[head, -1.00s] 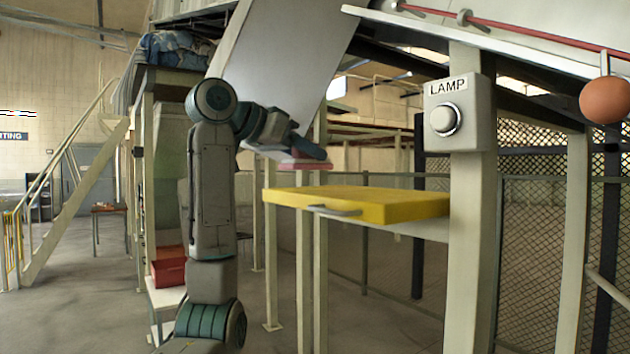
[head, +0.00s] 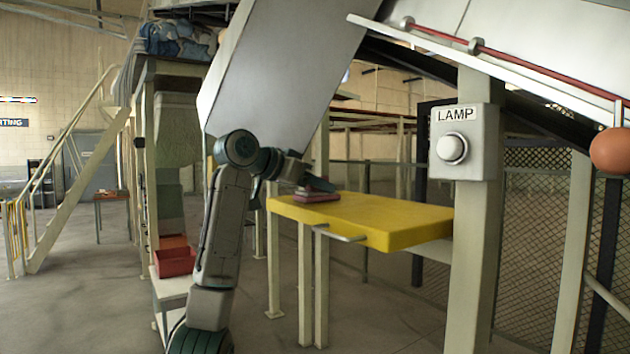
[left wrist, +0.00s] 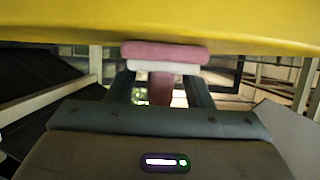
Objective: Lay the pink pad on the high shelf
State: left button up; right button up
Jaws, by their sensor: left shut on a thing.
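The pink pad (head: 316,197) shows over the far left part of the yellow shelf (head: 375,215). I cannot tell whether it touches the shelf top. My left gripper (head: 318,187) is shut on the pad. In the left wrist view the pad (left wrist: 165,51) is pink with a pale layer, sits at the fingertips (left wrist: 163,80), and overlaps the edge of the yellow surface (left wrist: 160,22). My right gripper is out of view.
A large grey sloping panel (head: 280,60) hangs above my left arm. A post with a lamp button box (head: 465,142) stands right of the shelf. A red bin (head: 174,262) sits on a low white stand at left. An orange ball (head: 610,150) hangs at far right.

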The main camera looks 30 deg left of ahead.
pick_arm(q)
jog(key=shift+d, duration=0.2)
jog(key=o, duration=0.5)
jog(key=shift+f, duration=0.1)
jog(key=o, duration=0.5)
jog(key=shift+a, duration=0.1)
jog(key=shift+s+r, duration=0.2)
jog(key=b+v, duration=0.4)
jog(key=v, duration=0.7)
jog(key=shift+s+a+r+b, duration=0.15)
jog(key=shift+s+b, duration=0.05)
jog(key=shift+b, duration=0.1)
